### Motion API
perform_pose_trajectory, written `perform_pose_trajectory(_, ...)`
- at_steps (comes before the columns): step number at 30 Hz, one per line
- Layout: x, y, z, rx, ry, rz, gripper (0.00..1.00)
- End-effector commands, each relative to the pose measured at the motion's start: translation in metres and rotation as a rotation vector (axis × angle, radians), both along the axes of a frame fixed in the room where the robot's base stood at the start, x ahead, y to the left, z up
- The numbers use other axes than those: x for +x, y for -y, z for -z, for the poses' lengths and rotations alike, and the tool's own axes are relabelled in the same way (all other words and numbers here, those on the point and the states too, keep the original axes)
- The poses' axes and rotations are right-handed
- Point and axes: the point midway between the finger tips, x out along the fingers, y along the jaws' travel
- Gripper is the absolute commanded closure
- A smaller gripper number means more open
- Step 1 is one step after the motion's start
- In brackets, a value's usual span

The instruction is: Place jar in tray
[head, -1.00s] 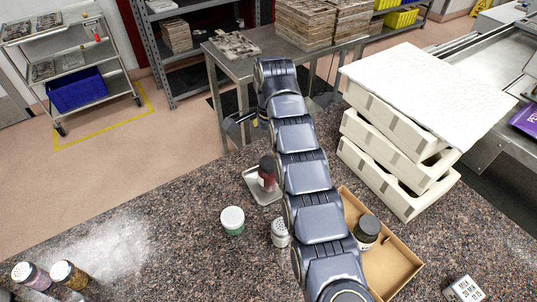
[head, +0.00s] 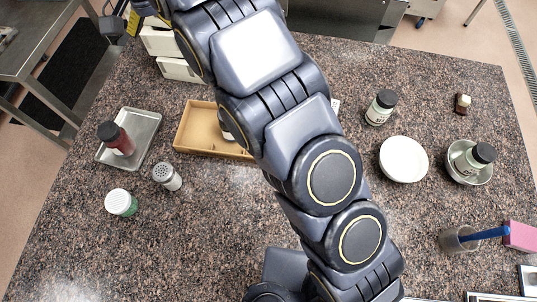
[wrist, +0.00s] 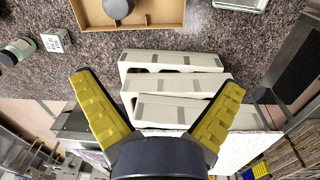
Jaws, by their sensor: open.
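The metal tray (head: 146,150) lies at the left of the counter in the head view. A red jar with a black lid (head: 120,141) stands in it, towards its left side. The tray's edge also shows at the top of the wrist view (wrist: 240,4). My gripper (wrist: 157,84) is open and empty in the wrist view, its yellow fingers spread above the stacked white crates. In the head view only a bit of yellow finger shows at the top edge. Another dark-lidded jar stands in the cardboard box (head: 190,143), mostly hidden by my arm; its lid (wrist: 118,8) shows in the wrist view.
White crates (head: 165,45) are stacked behind the box. A shaker (head: 167,177) and a green jar with a white lid (head: 121,203) stand near the tray. At right are a dark-lidded jar (head: 381,108), a white plate (head: 403,159), another jar in a bowl (head: 481,158) and a cup (head: 459,240).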

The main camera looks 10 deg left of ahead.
Motion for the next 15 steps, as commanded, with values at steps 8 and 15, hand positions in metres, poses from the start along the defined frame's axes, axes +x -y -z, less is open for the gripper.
perform_pose_trajectory(8, -0.014, 0.164, -0.052, -0.010, -0.043, -0.011, 0.03)
perform_pose_trajectory(15, -0.089, 0.276, -0.062, 0.009, -0.094, -0.040, 0.03)
